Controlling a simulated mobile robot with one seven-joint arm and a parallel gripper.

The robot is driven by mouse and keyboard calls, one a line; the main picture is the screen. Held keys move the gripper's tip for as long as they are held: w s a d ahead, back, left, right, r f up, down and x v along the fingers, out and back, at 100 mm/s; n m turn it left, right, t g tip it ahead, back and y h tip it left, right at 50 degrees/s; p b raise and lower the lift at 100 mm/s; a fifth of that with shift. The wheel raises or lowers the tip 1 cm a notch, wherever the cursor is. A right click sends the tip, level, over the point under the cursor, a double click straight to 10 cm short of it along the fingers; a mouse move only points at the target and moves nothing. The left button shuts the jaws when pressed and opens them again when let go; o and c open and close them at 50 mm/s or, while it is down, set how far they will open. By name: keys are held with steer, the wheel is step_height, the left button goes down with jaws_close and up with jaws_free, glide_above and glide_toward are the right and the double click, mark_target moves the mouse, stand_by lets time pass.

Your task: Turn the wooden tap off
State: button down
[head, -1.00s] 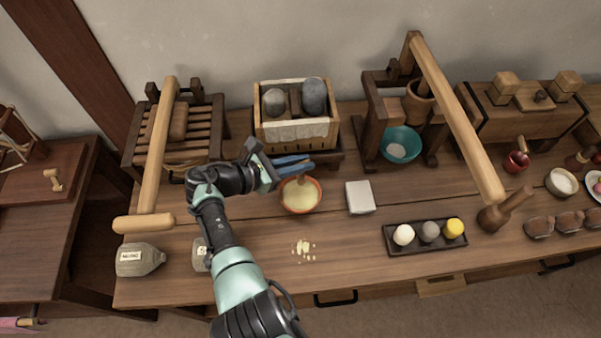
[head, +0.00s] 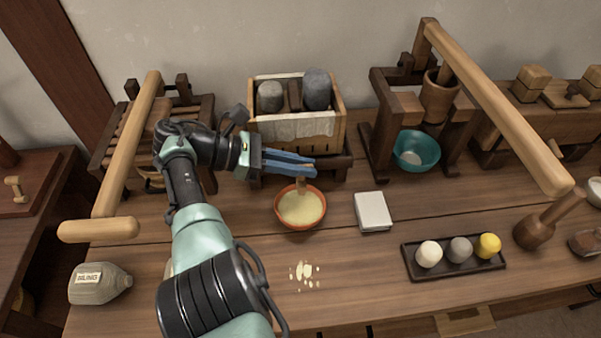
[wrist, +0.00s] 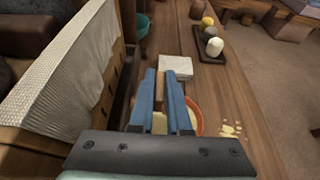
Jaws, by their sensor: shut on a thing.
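The wooden tap (head: 301,184) sticks out low at the front of the wooden press box (head: 297,130), above an orange bowl (head: 322,213) of pale yellow liquid. My gripper (head: 314,165) reaches in from the left with its blue fingers at the tap. In the wrist view a strip of the tap (wrist: 160,88) shows between the two fingers (wrist: 161,74), and the gripper is shut on it. The fingers hide most of the tap's handle, so I cannot tell its exact turn. The bowl's rim also shows in the wrist view (wrist: 199,118).
A white block (head: 372,211) lies right of the bowl, with pale crumbs (head: 304,270) in front. A dark tray (head: 454,268) holds three balls. A teal bowl (head: 416,151) stands under a wooden press at right. A bottle (head: 98,284) lies front left.

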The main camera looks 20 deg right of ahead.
steer(key=shift+d, duration=0.1)
stand_by(0.4)
steer(key=c, duration=0.9)
jaws_free()
